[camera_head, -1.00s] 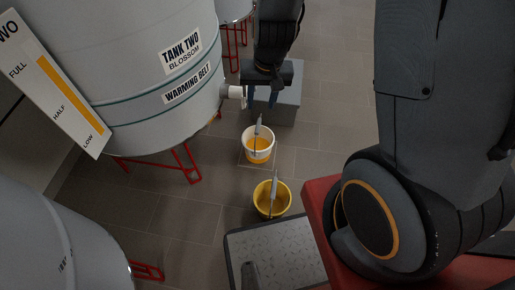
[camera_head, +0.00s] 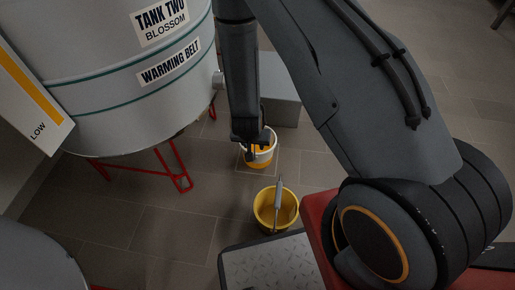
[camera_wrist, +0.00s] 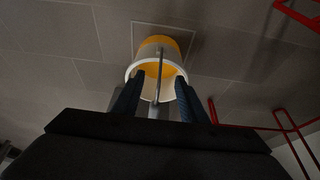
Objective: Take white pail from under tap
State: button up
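The white pail (camera_head: 258,160) stands on the floor below tank two, with orange-yellow contents showing inside it. It also shows in the wrist view (camera_wrist: 140,73), where its grey handle (camera_wrist: 157,80) stands up across the opening. My gripper (camera_head: 258,150) is just above the pail and hides part of it in the head view. In the wrist view my gripper (camera_wrist: 157,100) has its two blue fingers apart, one on each side of the handle, with gaps between. The tap (camera_head: 218,80) on tank two is partly hidden by my arm.
A yellow pail (camera_head: 276,208) with an upright handle stands in front of the white one. A grey block (camera_head: 282,95) is behind it. Red tank legs (camera_head: 175,170) stand to the left. A metal-topped platform (camera_head: 270,268) is at the front.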

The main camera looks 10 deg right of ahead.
jog(key=w+d+b, duration=0.1)
jog(key=w, duration=0.2)
jog(key=w+d, duration=0.2)
jog(key=w, duration=0.2)
jog(key=w+d+b, duration=0.1)
jog(key=w, duration=0.2)
jog(key=shift+w+d+b, duration=0.15)
jog(key=shift+b, duration=0.15)
jog(key=shift+b+x, duration=1)
jog(key=shift+x, duration=1.4)
jog(key=shift+f, duration=0.3)
grip_shut()
